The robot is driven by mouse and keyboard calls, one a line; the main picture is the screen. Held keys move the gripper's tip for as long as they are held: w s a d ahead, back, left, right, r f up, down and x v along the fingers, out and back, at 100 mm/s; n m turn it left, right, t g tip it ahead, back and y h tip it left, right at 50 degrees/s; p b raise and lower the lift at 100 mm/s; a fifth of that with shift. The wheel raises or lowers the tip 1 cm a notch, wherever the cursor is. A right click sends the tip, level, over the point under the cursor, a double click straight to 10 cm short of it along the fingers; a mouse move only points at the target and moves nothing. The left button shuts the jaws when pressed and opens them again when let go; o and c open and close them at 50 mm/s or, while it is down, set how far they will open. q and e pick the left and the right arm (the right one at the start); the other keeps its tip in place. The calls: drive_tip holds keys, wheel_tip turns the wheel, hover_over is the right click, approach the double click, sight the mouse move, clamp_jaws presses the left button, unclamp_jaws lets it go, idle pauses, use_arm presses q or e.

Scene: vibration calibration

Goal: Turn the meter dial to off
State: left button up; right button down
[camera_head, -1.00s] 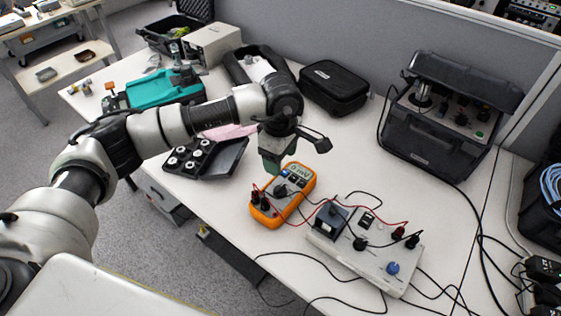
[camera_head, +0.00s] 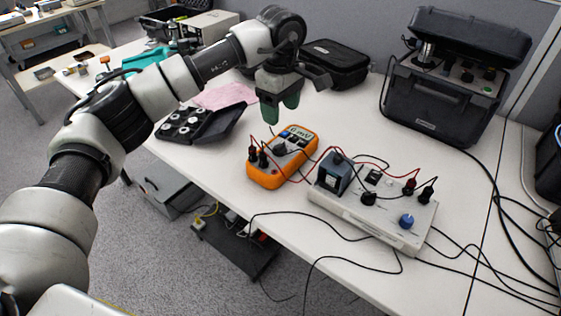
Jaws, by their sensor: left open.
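The orange multimeter (camera_head: 266,177) lies face up on the white table. Its display at the far end is lit and shows a reading in mV. Its dark meter dial (camera_head: 281,148) sits at the middle of its face; which mark it points to is too small to tell. Red and black leads plug into its near end. My left gripper (camera_head: 280,118) hangs with green fingertips pointing down, above the table just behind and left of the display. It is open, holds nothing and appears apart from the meter. My right gripper is not in view.
A white test box (camera_head: 330,205) with a blue knob (camera_head: 406,221) stands right of the meter, wired to it by loose leads. A black case of weights (camera_head: 188,128) lies to the left. An open dark case (camera_head: 437,110) stands at the back right.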

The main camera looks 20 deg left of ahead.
sight(281, 145)
use_arm(q)
wheel_tip(281, 145, down, 11)
drive_tip(key=shift+w+r+b, duration=0.1)
drive_tip(key=shift+r+b, duration=0.1)
drive_tip(key=shift+b, duration=0.1)
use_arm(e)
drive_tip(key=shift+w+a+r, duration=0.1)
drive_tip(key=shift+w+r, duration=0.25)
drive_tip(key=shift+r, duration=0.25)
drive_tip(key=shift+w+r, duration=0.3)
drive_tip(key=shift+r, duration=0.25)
use_arm(q)
drive_tip(key=c, duration=0.9)
